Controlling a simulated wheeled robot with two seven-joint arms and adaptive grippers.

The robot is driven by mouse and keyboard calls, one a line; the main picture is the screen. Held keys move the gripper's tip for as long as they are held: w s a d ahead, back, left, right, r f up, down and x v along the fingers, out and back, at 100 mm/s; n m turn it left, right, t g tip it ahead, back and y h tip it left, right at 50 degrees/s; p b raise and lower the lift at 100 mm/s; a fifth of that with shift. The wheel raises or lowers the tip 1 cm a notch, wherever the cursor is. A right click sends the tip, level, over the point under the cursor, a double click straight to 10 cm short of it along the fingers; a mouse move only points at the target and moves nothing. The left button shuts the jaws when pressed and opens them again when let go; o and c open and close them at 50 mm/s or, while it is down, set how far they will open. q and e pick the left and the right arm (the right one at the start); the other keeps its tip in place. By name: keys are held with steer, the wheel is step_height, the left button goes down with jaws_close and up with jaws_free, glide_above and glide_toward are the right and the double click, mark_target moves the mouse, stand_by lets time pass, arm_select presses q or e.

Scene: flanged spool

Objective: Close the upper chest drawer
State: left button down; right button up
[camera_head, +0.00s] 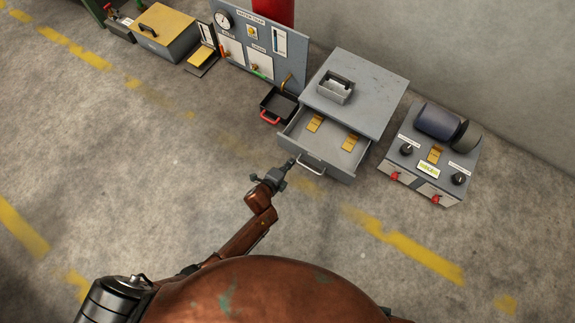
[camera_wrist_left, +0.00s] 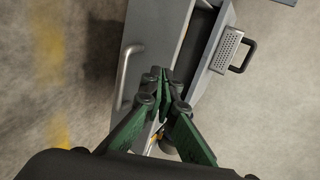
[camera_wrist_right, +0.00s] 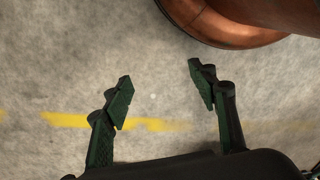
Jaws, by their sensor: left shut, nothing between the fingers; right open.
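The grey chest (camera_head: 365,88) stands on the floor with its upper drawer (camera_head: 322,143) pulled out toward me. Two yellow-brown pieces lie inside the drawer. The drawer has a pale bar handle (camera_head: 311,168), which also shows in the left wrist view (camera_wrist_left: 128,75). My left gripper (camera_head: 290,163) is shut and empty, its tips close to the drawer front, left of the handle in the head view. In the left wrist view the shut fingertips (camera_wrist_left: 160,75) overlap the drawer front; I cannot tell whether they touch. My right gripper (camera_wrist_right: 158,80) is open over bare floor, away from the chest.
A grey basket (camera_head: 336,89) with a dark handle sits on the chest top. A control box (camera_head: 430,165) with a dark cylinder stands right of the chest. A gauge panel (camera_head: 258,48) and a black tray (camera_head: 278,104) stand left. Floor in front is clear.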

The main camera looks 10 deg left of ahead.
mark_target(302, 149)
arm_select(q)
steer(key=b+x, duration=0.1)
steer(key=x, duration=0.2)
steer(key=b+x, duration=0.1)
steer(key=x, duration=0.2)
steer(key=shift+w+d+r+b, duration=0.1)
steer(key=shift+w+r+b, duration=0.25)
steer(key=shift+b, duration=0.05)
steer(key=shift+w+d+r, duration=0.15)
steer(key=shift+w+r, duration=0.05)
steer(key=shift+w, duration=0.2)
arm_select(e)
steer(key=w+a+f+t+y, duration=0.1)
steer(key=w+a+f+t, duration=0.1)
steer(key=w+a+f, duration=0.2)
steer(key=shift+w+a+f+t, duration=0.3)
steer(key=shift+w+f+t, duration=0.1)
steer(key=shift+w+f, duration=0.75)
steer(key=shift+s+f, duration=0.1)
